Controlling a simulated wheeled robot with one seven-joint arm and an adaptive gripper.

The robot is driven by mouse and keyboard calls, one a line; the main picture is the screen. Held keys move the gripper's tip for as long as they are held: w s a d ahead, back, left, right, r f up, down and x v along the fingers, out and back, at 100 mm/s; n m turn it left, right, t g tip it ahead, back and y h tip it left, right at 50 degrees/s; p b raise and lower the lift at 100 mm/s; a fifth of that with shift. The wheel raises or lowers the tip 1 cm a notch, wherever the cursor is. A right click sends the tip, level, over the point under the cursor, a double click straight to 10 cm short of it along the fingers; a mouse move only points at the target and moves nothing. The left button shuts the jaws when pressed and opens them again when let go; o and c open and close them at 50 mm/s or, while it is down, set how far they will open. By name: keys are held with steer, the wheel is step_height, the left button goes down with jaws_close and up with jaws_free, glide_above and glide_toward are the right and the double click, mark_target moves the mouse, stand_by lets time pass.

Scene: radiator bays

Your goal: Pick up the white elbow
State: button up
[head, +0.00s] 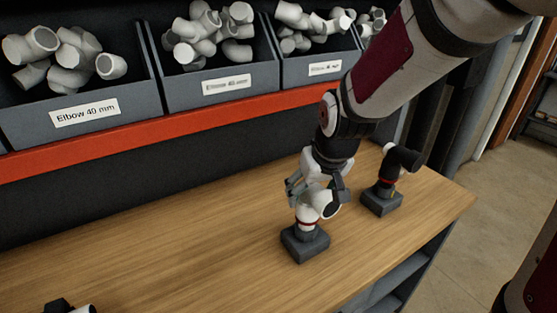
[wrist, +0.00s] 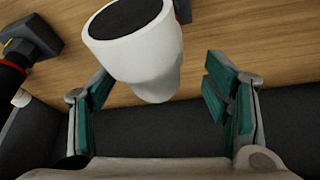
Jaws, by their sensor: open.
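The white elbow (head: 328,205) sits on a dark square stand (head: 306,244) on the wooden bench, with a red ring below it. In the wrist view the white elbow (wrist: 150,55) is large, its dark open end facing up and left. My gripper (head: 314,186) is over the elbow from above and hides part of it. In the wrist view my gripper (wrist: 158,88) is open, with green-padded fingers on either side of the elbow's lower end. A gap shows at each side there; I see no grip on it.
A black elbow (head: 403,158) on a similar stand (head: 381,201) is close to the right. Grey bins (head: 222,88) of white elbows stand on a red-edged shelf (head: 150,131) behind. A partly cut-off dark and white object (head: 70,307) is front left. The bench's left middle is clear.

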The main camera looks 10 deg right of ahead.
mark_target(310, 198)
steer(key=shift+x, duration=1.8)
steer(key=shift+d, duration=0.1)
steer(key=c, duration=1.2)
